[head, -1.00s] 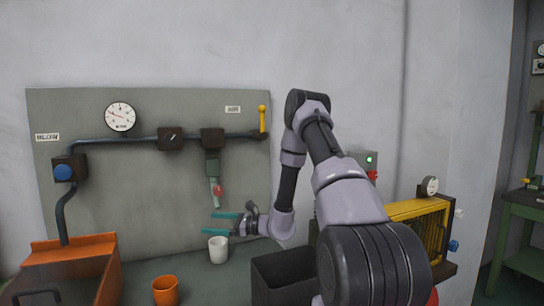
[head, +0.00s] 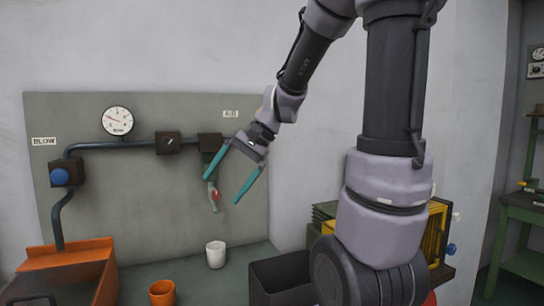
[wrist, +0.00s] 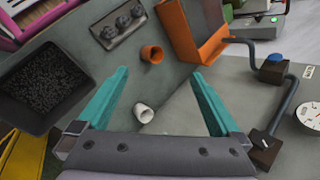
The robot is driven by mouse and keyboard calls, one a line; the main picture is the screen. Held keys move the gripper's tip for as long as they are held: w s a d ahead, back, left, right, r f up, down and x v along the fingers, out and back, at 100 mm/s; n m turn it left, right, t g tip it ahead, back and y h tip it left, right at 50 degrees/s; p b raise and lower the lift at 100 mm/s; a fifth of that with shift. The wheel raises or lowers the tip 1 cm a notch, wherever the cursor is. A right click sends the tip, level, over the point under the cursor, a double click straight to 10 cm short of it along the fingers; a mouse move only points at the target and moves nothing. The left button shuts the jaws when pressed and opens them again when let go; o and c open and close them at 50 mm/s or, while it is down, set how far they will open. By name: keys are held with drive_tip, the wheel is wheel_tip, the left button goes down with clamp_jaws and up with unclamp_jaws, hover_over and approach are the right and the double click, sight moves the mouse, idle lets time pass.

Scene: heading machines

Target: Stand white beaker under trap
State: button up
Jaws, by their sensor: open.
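The white beaker (head: 216,254) stands upright on the bench below the trap (head: 212,172). In the wrist view the beaker (wrist: 144,112) shows between my fingers but well beyond them. The trap hangs from the pipe on the grey panel and has a small red part near its lower end. My gripper (head: 227,175) is open and empty, raised above the beaker in front of the panel. One finger partly covers the trap in the head view. The gripper also spans the lower part of the wrist view (wrist: 160,103).
An orange cup (head: 162,293) stands left of the beaker. An orange tray (head: 70,248) is at the far left, and a dark bin (head: 280,278) is at right. A pipe with a gauge (head: 117,121) runs along the panel. A yellow-framed unit (head: 438,225) stands further right.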

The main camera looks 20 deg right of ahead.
drive_tip(key=s+d+r+n+t+h, duration=0.3)
drive_tip(key=s+d+r+t+h, duration=0.2)
drive_tip(key=s+d+r, duration=0.2)
drive_tip(key=shift+s+d+t, duration=0.3)
drive_tip(key=shift+s+d, duration=0.3)
drive_tip(key=shift+s, duration=0.15)
idle(1.6)
